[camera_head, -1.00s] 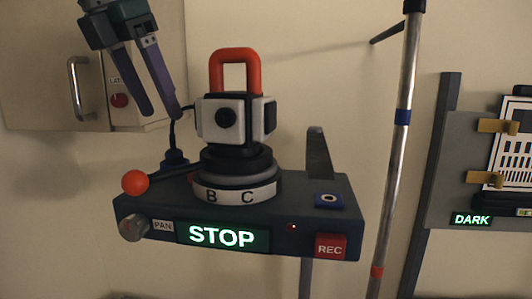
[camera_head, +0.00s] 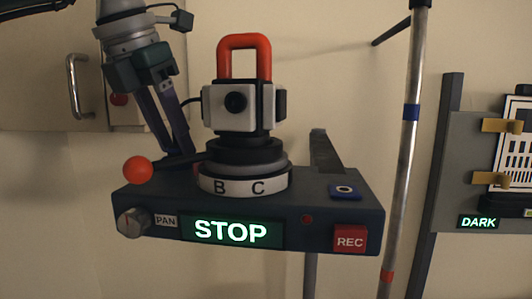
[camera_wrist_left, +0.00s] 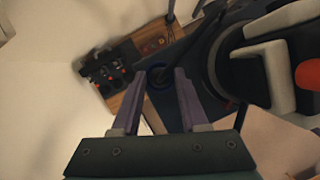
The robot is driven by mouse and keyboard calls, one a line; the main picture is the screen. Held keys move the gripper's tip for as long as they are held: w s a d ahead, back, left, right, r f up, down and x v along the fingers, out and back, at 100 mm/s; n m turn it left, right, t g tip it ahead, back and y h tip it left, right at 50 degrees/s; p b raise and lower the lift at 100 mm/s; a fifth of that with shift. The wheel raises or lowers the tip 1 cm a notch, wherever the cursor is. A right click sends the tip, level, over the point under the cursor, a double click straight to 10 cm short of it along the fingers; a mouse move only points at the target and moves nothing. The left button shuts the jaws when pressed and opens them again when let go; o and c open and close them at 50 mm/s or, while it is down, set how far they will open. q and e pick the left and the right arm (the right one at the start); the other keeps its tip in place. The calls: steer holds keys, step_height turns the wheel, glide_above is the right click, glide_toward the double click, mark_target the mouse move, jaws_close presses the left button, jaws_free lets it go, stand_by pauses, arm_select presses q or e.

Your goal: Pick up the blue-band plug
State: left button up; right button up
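The blue-band plug shows in the left wrist view as a dark round piece with a blue ring (camera_wrist_left: 157,76) at the edge of the dark base. It appears between my left gripper's fingertips (camera_wrist_left: 159,73); I cannot tell whether they touch it. In the head view my left gripper (camera_head: 176,152) points down behind the orange-knobbed lever, at the back left of the base, with its fingers apart. The plug is hidden there by the fingers and lever. My right gripper is in neither current view.
The white cube-shaped camera head (camera_head: 236,103) with its red handle (camera_head: 244,50) stands close right of the gripper. The lever's orange ball (camera_head: 138,170) is in front. The dark base (camera_head: 300,212) shows STOP. A metal pole (camera_head: 408,140) stands to the right.

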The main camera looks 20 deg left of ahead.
mark_target(173, 144)
arm_select(q)
jaws_close()
steer(key=shift+r, duration=0.1)
step_height(173, 144, up, 6)
steer(key=p, duration=0.4)
steer(key=shift+r, duration=1.9)
